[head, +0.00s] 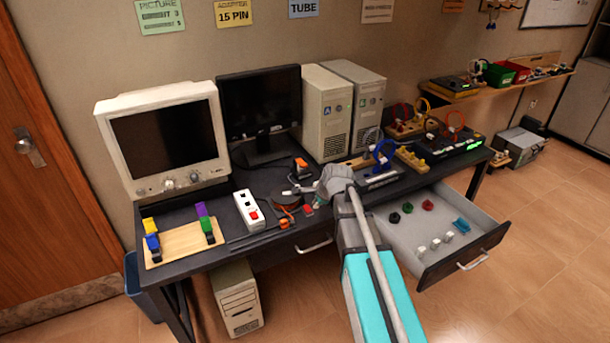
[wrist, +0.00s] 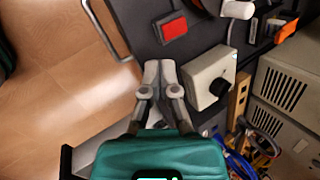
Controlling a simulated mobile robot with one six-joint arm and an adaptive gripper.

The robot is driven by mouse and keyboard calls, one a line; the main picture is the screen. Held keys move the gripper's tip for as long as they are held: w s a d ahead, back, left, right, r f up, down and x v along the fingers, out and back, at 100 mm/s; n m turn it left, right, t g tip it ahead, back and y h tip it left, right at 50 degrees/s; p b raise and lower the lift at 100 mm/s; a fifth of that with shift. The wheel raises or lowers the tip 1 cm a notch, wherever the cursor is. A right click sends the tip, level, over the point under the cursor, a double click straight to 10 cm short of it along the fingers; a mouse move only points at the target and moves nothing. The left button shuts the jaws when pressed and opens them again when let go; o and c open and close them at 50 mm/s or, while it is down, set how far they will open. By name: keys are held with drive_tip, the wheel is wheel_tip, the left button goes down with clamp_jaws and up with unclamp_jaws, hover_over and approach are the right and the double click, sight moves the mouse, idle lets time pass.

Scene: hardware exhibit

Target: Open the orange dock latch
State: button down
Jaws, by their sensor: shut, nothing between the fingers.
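An orange piece on a dark block (head: 301,166) stands on the desk near the foot of the dark monitor; it looks like the dock latch, though I cannot be sure. It also seems to show at the top right of the wrist view (wrist: 287,29). My gripper (wrist: 160,64) is shut and empty over the desk's front part. Its fingertips lie between a red rectangular piece (wrist: 173,28) and a pale box with a black knob (wrist: 208,76), apart from the orange piece. In the head view my arm hides most of the gripper and the box.
A white strip with a red switch (head: 249,211) and a wooden board with coloured blocks (head: 172,246) lie on the left of the desk. Two beige towers (head: 327,108) stand behind. An open drawer (head: 470,250) juts out at the right. Cables and wooden stands crowd the right side.

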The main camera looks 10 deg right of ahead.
sight(302, 172)
drive_tip(key=shift+w+d+r+m+t+y+b, duration=0.15)
drive_tip(key=shift+w+d+r+m+t+b, duration=0.45)
drive_tip(key=shift+w+m, duration=2.05)
drive_tip(key=shift+w+d+f+m+t+y+b, duration=0.1)
drive_tip(key=shift+w+d+m+t+b, duration=0.2)
drive_tip(key=shift+w+m+t, duration=1.5)
drive_tip(key=shift+w+d+r+m+g+y+b, duration=0.15)
drive_tip(key=shift+w+d+r+m+b, duration=0.25)
drive_tip(key=shift+w+m, duration=3.1)
drive_tip(key=shift+w+f+n, duration=0.15)
drive_tip(key=shift+w+n, duration=0.1)
drive_tip(key=shift+b+x, duration=3.15)
drive_tip(key=shift+x, duration=1.75)
